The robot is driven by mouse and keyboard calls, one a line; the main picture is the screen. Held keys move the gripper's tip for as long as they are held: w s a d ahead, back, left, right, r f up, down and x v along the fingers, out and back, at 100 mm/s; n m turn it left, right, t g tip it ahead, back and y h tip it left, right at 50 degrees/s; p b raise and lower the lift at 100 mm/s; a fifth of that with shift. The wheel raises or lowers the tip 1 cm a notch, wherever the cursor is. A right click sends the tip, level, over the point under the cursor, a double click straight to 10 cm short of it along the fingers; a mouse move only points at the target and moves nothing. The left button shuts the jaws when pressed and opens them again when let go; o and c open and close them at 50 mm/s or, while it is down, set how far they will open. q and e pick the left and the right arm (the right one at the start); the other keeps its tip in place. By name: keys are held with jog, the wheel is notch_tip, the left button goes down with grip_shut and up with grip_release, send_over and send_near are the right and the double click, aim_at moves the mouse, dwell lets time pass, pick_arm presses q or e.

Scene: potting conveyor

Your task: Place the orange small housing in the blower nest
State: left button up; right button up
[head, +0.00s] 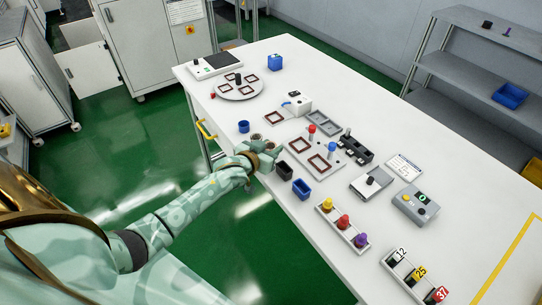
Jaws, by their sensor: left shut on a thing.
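My left gripper (271,150) reaches in over the near edge of the white table. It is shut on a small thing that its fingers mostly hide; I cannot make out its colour. No clearly orange housing shows. A small white machine (298,104) with a dark square frame (274,117) beside it stands up the table from the gripper. I cannot tell for sure which of the square frames is the blower nest. My right gripper is not in view.
A grey plate (312,147) with red and blue knobs stands right of the gripper. A black bin (284,170) and a blue bin (302,188) sit close by at the table edge. A turntable (224,94) is farther back. The table's far right middle is clear.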

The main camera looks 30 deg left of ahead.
pick_arm(q)
jog(key=shift+d+f, duration=0.15)
jog(key=shift+f, duration=0.8)
jog(key=shift+s, duration=0.1)
jog(key=shift+f, duration=0.25)
jog(key=o, duration=0.9)
jog(key=shift+o, duration=0.2)
